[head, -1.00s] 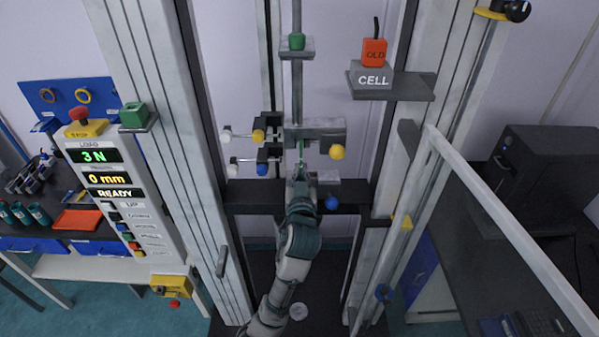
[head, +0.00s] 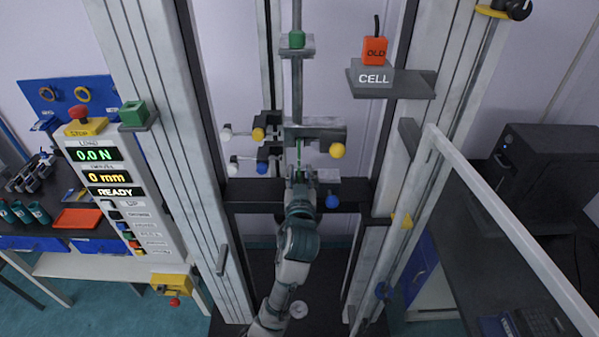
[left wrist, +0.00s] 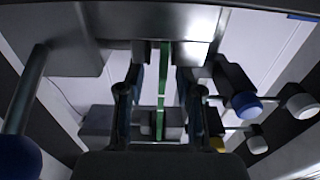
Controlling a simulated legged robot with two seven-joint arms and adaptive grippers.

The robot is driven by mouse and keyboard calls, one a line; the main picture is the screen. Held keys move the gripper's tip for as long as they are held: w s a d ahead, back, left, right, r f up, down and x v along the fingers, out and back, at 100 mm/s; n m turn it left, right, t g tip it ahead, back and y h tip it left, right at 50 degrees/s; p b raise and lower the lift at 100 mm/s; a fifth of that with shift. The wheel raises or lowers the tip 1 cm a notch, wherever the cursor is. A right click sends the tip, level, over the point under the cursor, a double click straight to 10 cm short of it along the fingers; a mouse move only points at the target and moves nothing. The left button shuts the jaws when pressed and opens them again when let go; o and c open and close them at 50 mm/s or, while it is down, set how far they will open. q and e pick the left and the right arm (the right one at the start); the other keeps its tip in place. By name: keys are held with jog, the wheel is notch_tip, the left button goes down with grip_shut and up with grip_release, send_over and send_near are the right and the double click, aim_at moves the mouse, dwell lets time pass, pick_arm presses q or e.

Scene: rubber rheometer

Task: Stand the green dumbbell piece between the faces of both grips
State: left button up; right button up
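The green dumbbell piece (head: 299,150) stands upright as a thin strip between the upper grip (head: 325,131) and the lower grip (head: 327,174). In the left wrist view the green piece (left wrist: 161,90) runs between the two grip blocks. Whether its ends touch the grip faces is hard to tell. My left gripper (head: 300,178) is in front of the lower grip. In the left wrist view its fingers (left wrist: 158,100) are apart, one on each side of the strip, with clear gaps. The lower end is partly hidden by my gripper in the head view. My right gripper is out of view.
Yellow (head: 337,151) and blue (head: 332,201) knobs stick out right of the grips, with more knobs on the left. The machine's columns flank the space. The panel (head: 100,155) reads 0.0 N, 0 mm and READY. The load cell shelf (head: 405,85) is at upper right.

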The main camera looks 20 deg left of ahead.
pick_arm(q)
jog(key=v, duration=1.1)
jog(key=shift+f, duration=0.2)
